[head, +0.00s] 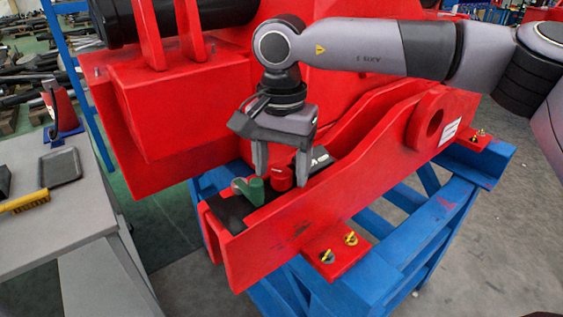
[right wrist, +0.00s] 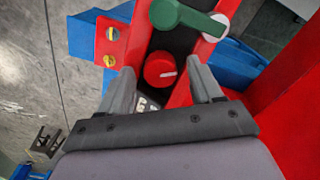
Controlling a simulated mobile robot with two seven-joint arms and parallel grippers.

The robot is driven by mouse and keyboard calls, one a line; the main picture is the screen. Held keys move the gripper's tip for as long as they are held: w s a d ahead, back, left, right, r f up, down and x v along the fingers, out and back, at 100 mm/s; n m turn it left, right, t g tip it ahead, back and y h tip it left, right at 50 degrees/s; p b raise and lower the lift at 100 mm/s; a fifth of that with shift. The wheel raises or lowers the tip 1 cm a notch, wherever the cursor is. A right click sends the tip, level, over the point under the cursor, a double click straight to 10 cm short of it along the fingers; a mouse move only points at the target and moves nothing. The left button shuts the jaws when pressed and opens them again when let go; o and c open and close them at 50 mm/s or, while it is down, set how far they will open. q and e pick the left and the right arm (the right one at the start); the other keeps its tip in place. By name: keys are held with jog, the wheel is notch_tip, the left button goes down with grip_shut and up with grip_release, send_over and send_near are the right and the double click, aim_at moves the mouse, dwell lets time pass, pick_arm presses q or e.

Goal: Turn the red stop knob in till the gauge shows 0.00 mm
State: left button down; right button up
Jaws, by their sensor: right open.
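The red stop knob (head: 281,178) sits in the dark channel of the red crane part, beside a green-handled lever (head: 250,189). My right gripper (head: 282,170) is open, pointing down, with a finger on either side of the knob. In the wrist view the fingertips (right wrist: 163,80) stand apart from the knob's sides; I cannot tell contact for sure. A small dark device with white marks (right wrist: 146,104), perhaps the gauge, is partly hidden by the gripper; its reading is not legible. My left gripper is not in view.
The red side wall (head: 300,222) of the channel runs close to the gripper. A blue stand (head: 400,252) carries the crane part, with yellow-topped bolts (head: 327,256) on it. A grey table (head: 60,215) with a yellow brush (head: 25,202) stands at left.

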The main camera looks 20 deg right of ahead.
jog(key=c, duration=1.1)
jog(key=shift+o, duration=0.2)
jog(key=shift+m, duration=0.4)
jog(key=m+b, duration=0.1)
jog(key=m, duration=0.2)
jog(key=shift+f+m+b, duration=0.1)
jog(key=shift+m+b, duration=0.2)
jog(key=m+b, duration=0.1)
jog(key=m, duration=0.5)
jog(key=shift+b, duration=0.35)
jog(key=m+b, duration=0.1)
jog(key=m, duration=0.4)
jog(key=shift+m, duration=0.4)
jog(key=m, duration=0.5)
jog(key=shift+m+b, duration=0.3)
jog(key=shift+b, duration=0.1)
jog(key=shift+r, duration=0.2)
